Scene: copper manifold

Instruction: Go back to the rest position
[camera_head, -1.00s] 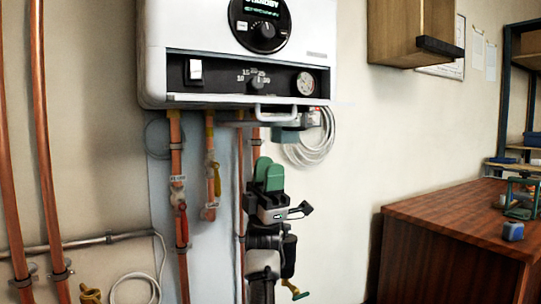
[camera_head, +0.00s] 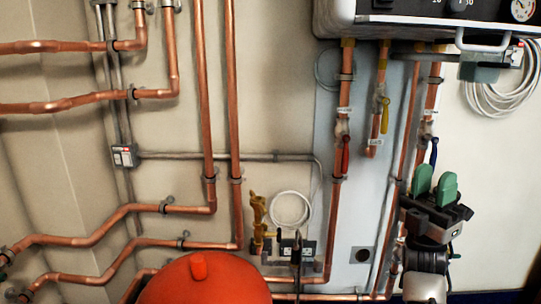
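My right gripper (camera_head: 433,184) is at the right, upright in front of the copper pipes under the white boiler (camera_head: 415,22). Its two green fingers stand a little apart with nothing visible between them. Behind its fingers, a pipe with a blue-handled valve (camera_head: 434,150) shows; it looks apart from the gripper, though depth is hard to judge. My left gripper does not show.
A red-handled valve (camera_head: 345,155) and a yellow-handled valve (camera_head: 384,115) hang under the boiler. A red rounded tank (camera_head: 205,284) stands at the bottom centre. Copper pipes (camera_head: 205,100) run along the wall. A white cable coil (camera_head: 500,92) hangs at the right.

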